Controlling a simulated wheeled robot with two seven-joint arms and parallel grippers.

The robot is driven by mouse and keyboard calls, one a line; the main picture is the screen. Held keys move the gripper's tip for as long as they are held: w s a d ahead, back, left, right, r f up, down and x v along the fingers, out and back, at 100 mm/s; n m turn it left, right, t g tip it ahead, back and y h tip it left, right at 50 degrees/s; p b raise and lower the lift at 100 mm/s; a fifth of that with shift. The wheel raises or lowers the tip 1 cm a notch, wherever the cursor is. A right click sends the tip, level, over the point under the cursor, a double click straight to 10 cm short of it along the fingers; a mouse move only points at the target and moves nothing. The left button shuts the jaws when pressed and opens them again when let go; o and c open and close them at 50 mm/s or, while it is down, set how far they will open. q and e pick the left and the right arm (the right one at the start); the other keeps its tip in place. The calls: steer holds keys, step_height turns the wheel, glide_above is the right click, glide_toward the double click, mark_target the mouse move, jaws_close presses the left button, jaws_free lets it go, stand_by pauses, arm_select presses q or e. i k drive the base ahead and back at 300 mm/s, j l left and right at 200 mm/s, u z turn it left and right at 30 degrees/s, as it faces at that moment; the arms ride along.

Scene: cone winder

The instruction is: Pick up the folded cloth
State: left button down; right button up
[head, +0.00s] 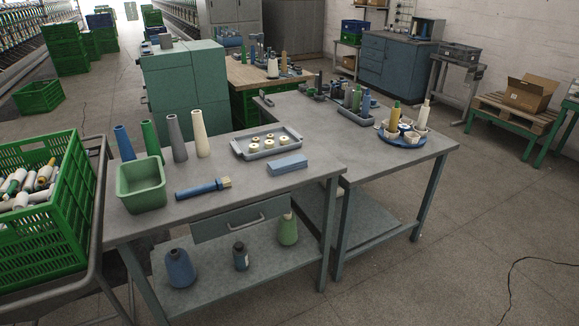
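A blue, flat, block-shaped thing that looks like the folded cloth (287,164) lies on the grey metal table (255,195), near its front right edge. It lies in front of a grey tray (242,153) holding several small pale rings or rolls. A blue-handled brush (196,189) lies to its left, apart from it. Nothing covers the cloth. Neither of my grippers is in view.
A green bin (122,196) and several upright cones (179,137) stand on the table's left. A green crate (50,235) of bobbins is at far left. A second table (335,135) with a round blue tray (385,132) adjoins at right. The tabletop before the cloth is clear.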

mark_target(298, 162)
steer(key=i+u, duration=0.35)
steer(key=i, duration=0.4)
steer(key=i+l+u, duration=0.1)
steer(key=i+u, duration=0.3)
steer(key=i, duration=0.35)
